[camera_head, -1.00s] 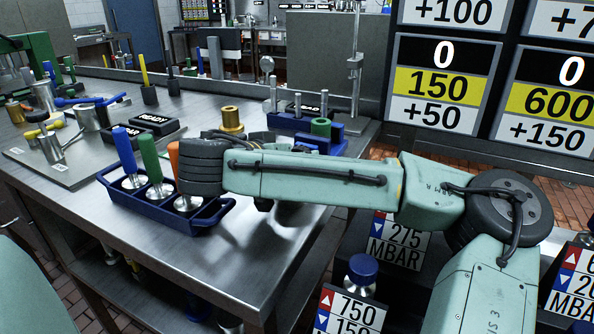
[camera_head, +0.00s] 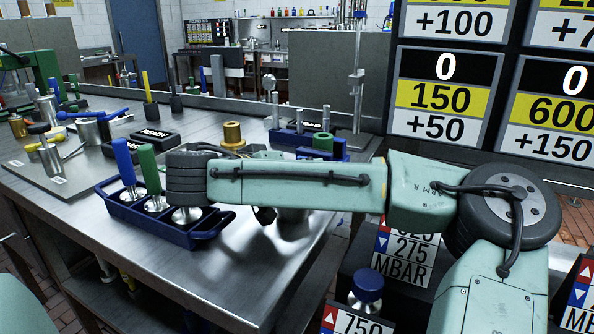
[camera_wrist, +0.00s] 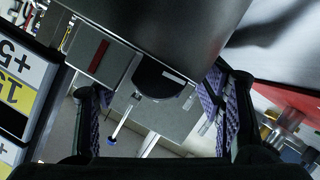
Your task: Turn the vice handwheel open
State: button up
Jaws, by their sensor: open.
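A blue vice-like fixture (camera_head: 336,147) stands at the far right of the steel bench, with a green cylinder (camera_head: 322,141) on it. I cannot make out its handwheel in the head view; my arm crosses in front. My gripper is mostly hidden behind the forearm there. In the wrist view my gripper (camera_wrist: 155,88) is open, its two patterned fingers wide apart. Nothing is held between them. Beyond them show a grey block with a dark round part (camera_wrist: 157,78) and a thin rod with a blue tip (camera_wrist: 111,141); I cannot tell whether either belongs to the vice.
A blue tray (camera_head: 190,237) with coloured-handled tools stands at the bench's front left. A brass cylinder (camera_head: 233,133) stands behind my arm. Display boards (camera_head: 440,95) rise at the right. Bare steel bench (camera_head: 235,275) lies in front of the arm.

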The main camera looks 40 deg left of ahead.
jog(key=shift+r, duration=0.1)
notch_tip(320, 180, up, 10)
dwell(0.6)
